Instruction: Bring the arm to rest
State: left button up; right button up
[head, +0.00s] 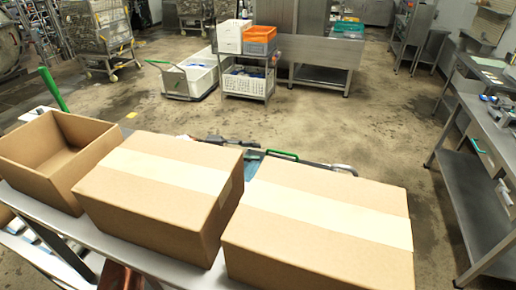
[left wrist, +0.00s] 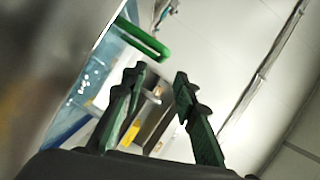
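My left gripper (left wrist: 160,76) shows in the left wrist view as two dark fingers with green pads. The fingers stand apart with nothing held between them. In the head view a dark shape (head: 228,142) shows just behind the cardboard boxes, mostly hidden by them; I cannot tell whether it is part of my left gripper. My right gripper is not in view.
An open carton (head: 62,150) and two taped boxes, a middle one (head: 150,215) and a right one (head: 310,262), stand close together in front. A steel bench (head: 465,190) runs along the right. A cart (head: 247,70) with crates stands behind. The floor between is clear.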

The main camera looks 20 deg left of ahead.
aim_at(279, 153)
pick_arm(q)
jog(key=x, duration=1.2)
jog(key=shift+d, duration=0.1)
jog(key=shift+r, duration=0.3)
